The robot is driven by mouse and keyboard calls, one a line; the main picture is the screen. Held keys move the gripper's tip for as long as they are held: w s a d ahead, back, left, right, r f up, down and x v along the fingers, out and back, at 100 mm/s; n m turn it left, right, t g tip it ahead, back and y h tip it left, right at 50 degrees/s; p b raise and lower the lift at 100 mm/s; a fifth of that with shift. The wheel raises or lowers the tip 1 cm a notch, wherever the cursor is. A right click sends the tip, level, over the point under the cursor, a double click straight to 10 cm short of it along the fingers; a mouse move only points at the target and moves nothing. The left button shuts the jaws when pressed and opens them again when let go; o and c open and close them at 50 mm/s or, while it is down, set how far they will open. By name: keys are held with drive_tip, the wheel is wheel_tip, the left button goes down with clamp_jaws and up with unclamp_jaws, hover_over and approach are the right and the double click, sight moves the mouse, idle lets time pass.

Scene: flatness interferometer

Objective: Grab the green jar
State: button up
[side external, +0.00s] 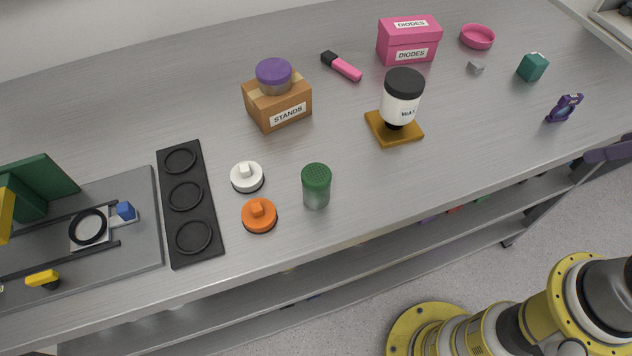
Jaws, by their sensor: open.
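The green jar (316,187) stands upright near the front edge of the grey bench. It has a dark green perforated lid and a paler, see-through lower body. Nothing touches it. My gripper is not in view. Only part of my arm shows at the lower right, off the bench.
An orange knob piece (259,215) and a white one (247,177) sit just left of the jar. A black three-ring tray (188,249) lies beyond them. A white jar with black lid (401,99) stands on a brown base (379,126). Bench (440,180) right of the jar is clear.

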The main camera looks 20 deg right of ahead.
drive_tip(key=w+a+r+n+g+y, duration=0.1)
drive_tip(key=w+a+r+n, duration=0.3)
drive_tip(key=w+r, duration=0.2)
drive_tip(key=w+a+r+n+g, duration=0.1)
drive_tip(key=w+a+r+n, duration=0.25)
drive_tip(key=w+r, duration=0.25)
drive_tip(key=n+g+h, duration=0.1)
drive_tip(key=n+g, duration=0.3)
drive_tip(key=n, duration=0.5)
hover_over(316, 174)
wheel_tip(316, 174, down, 13)
drive_tip(key=f, duration=0.8)
drive_tip(key=shift+w+d, duration=0.15)
drive_tip(key=shift+d, duration=0.05)
drive_tip(key=shift+a+f, duration=0.15)
drive_tip(key=shift+f, duration=2.45)
drive_tip(key=shift+c, duration=0.3)
